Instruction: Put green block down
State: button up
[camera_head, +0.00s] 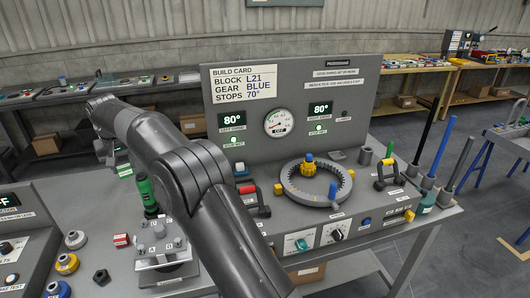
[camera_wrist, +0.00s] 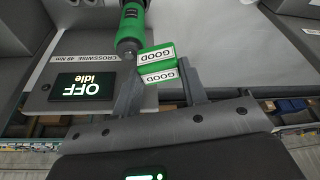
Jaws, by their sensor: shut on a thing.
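The green block (camera_wrist: 157,72) carries white "GOOD" labels and sits between the two fingers of my gripper (camera_wrist: 160,88) in the wrist view. The gripper is shut on it. In the head view my gripper (camera_head: 108,156) is partly hidden behind my arm, at the left of the bench. A small green and white patch beside it (camera_head: 123,170) seems to be the block. Whether the block touches a surface below it cannot be told.
A green-handled tool (camera_wrist: 132,24) is close to the block; it also stands near a grey fixture (camera_head: 165,255) in the head view. An "OFF Idle" display (camera_wrist: 83,91) lies beside the gripper. The build card (camera_head: 243,84), ring gear (camera_head: 290,185) and red-handled part (camera_head: 252,200) are further right.

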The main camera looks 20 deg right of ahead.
jog(key=s+d+r+m, duration=0.1)
jog(key=s+d, duration=0.2)
jog(key=d, duration=0.9)
jog(key=s+d+r+m+h, duration=0.1)
jog(key=s+d, duration=0.3)
jog(key=d, duration=0.8)
jog(key=s+d+r+m, duration=0.1)
jog(key=s+d, duration=0.2)
jog(key=d, duration=0.9)
jog(key=w+d, duration=0.4)
jog(key=d, duration=0.8)
jog(key=w+d, duration=0.4)
jog(key=d, duration=0.8)
jog(key=s+d+f, duration=0.1)
jog(key=d, duration=1.1)
jog(key=s+d+f, duration=0.1)
jog(key=s+d, duration=0.1)
jog(key=d, duration=0.9)
jog(key=shift+m, duration=0.3)
jog(key=w+a+f, duration=0.2)
jog(key=w, duration=0.1)
jog(key=w+a+f, duration=0.1)
jog(key=w+f, duration=0.1)
jog(key=w, duration=0.1)
jog(key=w+a+f, duration=0.2)
jog(key=w+f, duration=0.1)
jog(key=shift+w+a, duration=0.35)
jog(key=shift+w, duration=0.05)
jog(key=shift+f, duration=1.95)
